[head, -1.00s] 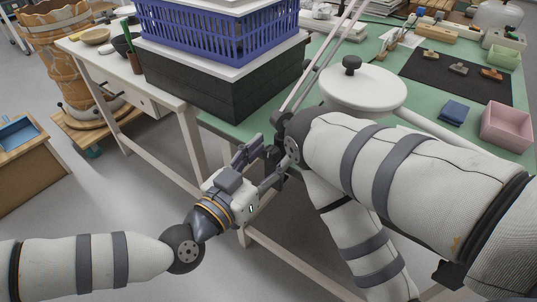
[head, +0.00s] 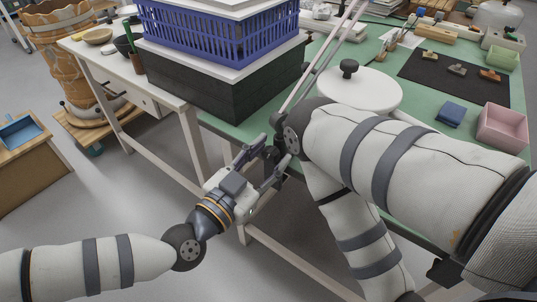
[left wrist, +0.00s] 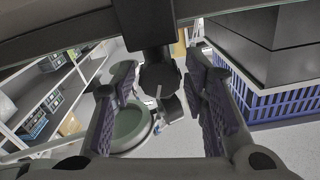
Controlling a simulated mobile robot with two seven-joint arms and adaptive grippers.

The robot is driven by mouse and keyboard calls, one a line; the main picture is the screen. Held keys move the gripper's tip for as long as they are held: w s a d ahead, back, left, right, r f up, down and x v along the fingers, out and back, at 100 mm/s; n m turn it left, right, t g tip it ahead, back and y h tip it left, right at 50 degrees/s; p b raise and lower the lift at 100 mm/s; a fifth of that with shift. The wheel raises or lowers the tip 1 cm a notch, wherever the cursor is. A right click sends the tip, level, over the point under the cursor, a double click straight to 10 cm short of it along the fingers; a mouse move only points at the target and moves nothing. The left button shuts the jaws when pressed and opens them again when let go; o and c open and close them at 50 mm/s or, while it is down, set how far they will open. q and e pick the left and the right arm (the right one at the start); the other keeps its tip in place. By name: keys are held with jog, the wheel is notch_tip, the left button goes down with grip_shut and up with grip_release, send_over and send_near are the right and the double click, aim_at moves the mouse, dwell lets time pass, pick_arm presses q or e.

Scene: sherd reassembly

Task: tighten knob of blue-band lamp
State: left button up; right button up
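A lamp with thin pale rods (head: 313,72) slants up from the near edge of the green table. Its lower end is mostly hidden behind my arms in the head view. No blue band shows clearly. In the left wrist view a dark round knob (left wrist: 160,76) sits below a dark post (left wrist: 146,22). My left gripper (head: 268,158) is at the table's edge by the lamp's foot. In the left wrist view its two padded fingers (left wrist: 162,92) stand apart on either side of the knob, with gaps visible. My right gripper is out of view.
A blue basket (head: 222,38) stands on a dark box (head: 215,80) just behind my left gripper. A white round lid-like thing (head: 375,92), a pink tray (head: 503,127) and a dark mat (head: 432,75) are on the green table (head: 232,130). My right arm crosses close by.

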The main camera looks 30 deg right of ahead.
pick_arm(q)
jog(key=v, duration=1.2)
